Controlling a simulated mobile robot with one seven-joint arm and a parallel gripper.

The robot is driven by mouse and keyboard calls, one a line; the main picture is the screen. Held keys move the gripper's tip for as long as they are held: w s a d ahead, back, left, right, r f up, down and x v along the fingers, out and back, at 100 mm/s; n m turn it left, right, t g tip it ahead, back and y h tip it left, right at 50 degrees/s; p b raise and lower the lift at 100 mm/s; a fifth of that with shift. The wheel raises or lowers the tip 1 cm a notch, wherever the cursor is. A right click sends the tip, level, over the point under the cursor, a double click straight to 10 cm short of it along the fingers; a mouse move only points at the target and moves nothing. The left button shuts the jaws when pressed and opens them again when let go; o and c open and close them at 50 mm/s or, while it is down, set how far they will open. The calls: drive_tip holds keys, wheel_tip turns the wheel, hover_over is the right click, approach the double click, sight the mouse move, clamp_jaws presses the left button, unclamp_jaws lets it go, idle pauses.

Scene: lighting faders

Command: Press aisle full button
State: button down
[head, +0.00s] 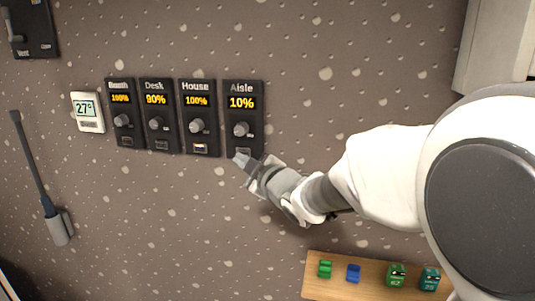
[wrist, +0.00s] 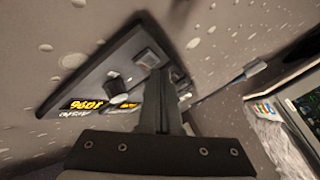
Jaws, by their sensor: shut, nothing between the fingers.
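The Aisle panel (head: 257,110) is the rightmost of the row of dark wall panels. Its display (head: 241,103) reads 10%, with a round knob (head: 240,129) below. The Aisle button (wrist: 147,58) is a small square at the panel's lower end, unlit as far as I can see; in the head view my gripper partly covers it. My gripper (head: 239,160) is shut and empty, its tip at the lower edge of the Aisle panel. In the wrist view the shut fingers (wrist: 158,80) point at the button's area; I cannot tell whether they touch it.
House (head: 197,87), Desk (head: 155,87) and a third panel (head: 119,86) stand to the left; the House button (head: 200,148) glows. A thermostat (head: 88,112) is farther left. A wooden shelf (head: 315,275) with small items is below. Bare wall lies under the panels.

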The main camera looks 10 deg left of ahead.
drive_tip(key=shift+w, duration=0.1)
drive_tip(key=shift+w, duration=0.35)
drive_tip(key=shift+s+b, duration=0.1)
drive_tip(key=shift+b, duration=0.35)
drive_tip(key=shift+s, duration=0.35)
drive_tip(key=s+b, duration=0.5)
drive_tip(key=s, duration=0.1)
drive_tip(key=shift+a, duration=0.25)
